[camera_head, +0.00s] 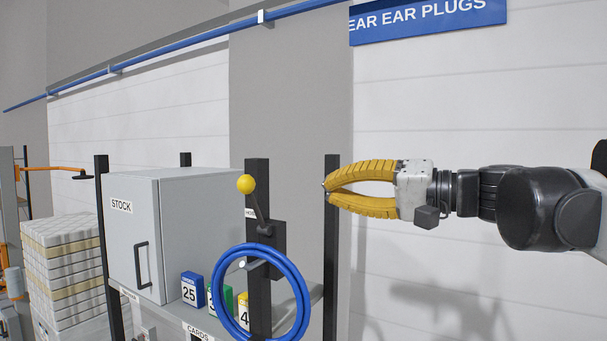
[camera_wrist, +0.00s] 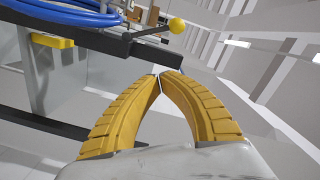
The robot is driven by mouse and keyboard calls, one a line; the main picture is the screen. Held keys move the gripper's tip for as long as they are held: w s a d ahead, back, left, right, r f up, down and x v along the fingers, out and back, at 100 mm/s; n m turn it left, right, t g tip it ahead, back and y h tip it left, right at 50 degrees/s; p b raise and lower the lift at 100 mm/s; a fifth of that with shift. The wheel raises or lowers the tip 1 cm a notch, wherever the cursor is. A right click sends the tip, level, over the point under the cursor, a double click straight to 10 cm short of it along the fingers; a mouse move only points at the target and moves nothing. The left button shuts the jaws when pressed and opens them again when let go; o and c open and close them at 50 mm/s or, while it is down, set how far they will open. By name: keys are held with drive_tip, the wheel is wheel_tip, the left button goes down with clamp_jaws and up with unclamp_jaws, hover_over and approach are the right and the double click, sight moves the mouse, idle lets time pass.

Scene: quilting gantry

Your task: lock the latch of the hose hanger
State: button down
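The hose hanger is a dark upright post (camera_head: 258,300) with a coiled blue hose (camera_head: 223,272) hung on it. Its latch is a short dark lever (camera_head: 258,207) with a yellow ball (camera_head: 246,184) at the end, tilted up and to the left in the head view. In the wrist view, the yellow ball (camera_wrist: 177,26) and the blue hose (camera_wrist: 65,13) show near the top. My gripper (camera_head: 326,187) is to the right of the lever, apart from it. Its yellow fingers meet at the tips (camera_wrist: 160,75) with nothing between them.
A grey STOCK cabinet (camera_head: 128,238) and several numbered card boxes, one blue (camera_head: 191,290), stand on the shelf left of the post. Another dark upright (camera_head: 331,260) stands behind my fingertips. A blue rail (camera_head: 180,50) runs above. The wall area right of the rack looks clear.

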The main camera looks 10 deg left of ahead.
sight(265, 181)
drive_tip(key=shift+r, duration=0.3)
drive_tip(key=p+x, duration=0.2)
drive_tip(key=x, duration=0.8)
drive_tip(key=shift+a+r+p, duration=0.1)
drive_tip(key=shift+a+p, duration=0.1)
drive_tip(key=shift+p, duration=0.2)
drive_tip(key=s+f, duration=0.1)
drive_tip(key=s+a+f, duration=0.1)
drive_tip(key=shift+s+a+p, duration=0.3)
drive_tip(key=shift+s+p, duration=0.1)
drive_tip(key=shift+s, duration=0.15)
